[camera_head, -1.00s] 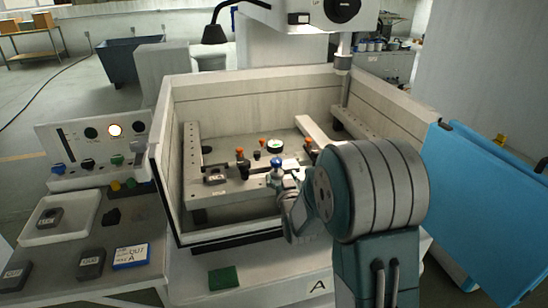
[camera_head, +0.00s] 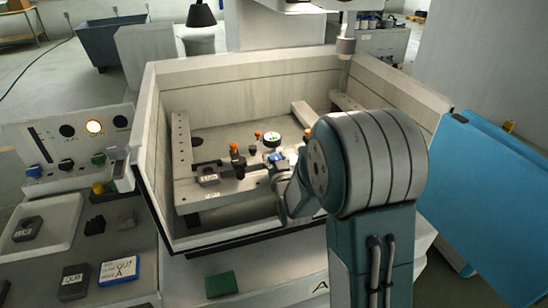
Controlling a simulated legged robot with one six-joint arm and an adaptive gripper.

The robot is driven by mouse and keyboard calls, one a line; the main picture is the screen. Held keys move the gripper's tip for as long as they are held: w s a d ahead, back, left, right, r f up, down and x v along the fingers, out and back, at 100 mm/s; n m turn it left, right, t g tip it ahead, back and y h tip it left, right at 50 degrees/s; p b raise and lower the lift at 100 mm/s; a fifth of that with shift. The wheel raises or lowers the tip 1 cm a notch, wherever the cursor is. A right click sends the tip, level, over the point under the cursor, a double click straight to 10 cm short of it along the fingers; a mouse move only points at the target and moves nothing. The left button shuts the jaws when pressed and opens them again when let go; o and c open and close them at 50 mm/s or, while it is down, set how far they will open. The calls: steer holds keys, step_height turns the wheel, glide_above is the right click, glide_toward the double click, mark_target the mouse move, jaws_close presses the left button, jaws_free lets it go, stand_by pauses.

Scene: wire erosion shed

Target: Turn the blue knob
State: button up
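A blue knob (camera_head: 275,157) stands on the fixture rail (camera_head: 225,189) inside the machine's open tank (camera_head: 162,178). My gripper (camera_head: 280,166) reaches into the tank from the right, with its tip right at this blue knob. The fingers are small and overlap the knob, so I cannot tell whether they touch it or are closed around it. Another blue knob (camera_head: 34,171) sits on the control panel (camera_head: 62,136) at the left, far from my gripper. My own arm hides the right part of the tank.
Orange-topped clamps (camera_head: 234,150) and a round gauge (camera_head: 271,138) stand close to my gripper. The tank walls surround it. A tray (camera_head: 62,212), dark blocks (camera_head: 74,281) and a blue-and-white sign (camera_head: 119,270) lie at left. A blue panel (camera_head: 490,190) stands at right.

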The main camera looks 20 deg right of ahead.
steer(key=shift+c, duration=1.4)
steer(key=shift+y, duration=0.3)
steer(key=shift+n+y, duration=1.1)
steer(key=shift+y, duration=0.3)
steer(key=shift+r, duration=0.1)
steer(key=o, duration=1.2)
steer(key=shift+w, duration=0.1)
steer(key=shift+c, duration=0.2)
steer(key=s, duration=0.7)
steer(key=shift+s+d, duration=0.2)
steer(key=shift+d, duration=0.25)
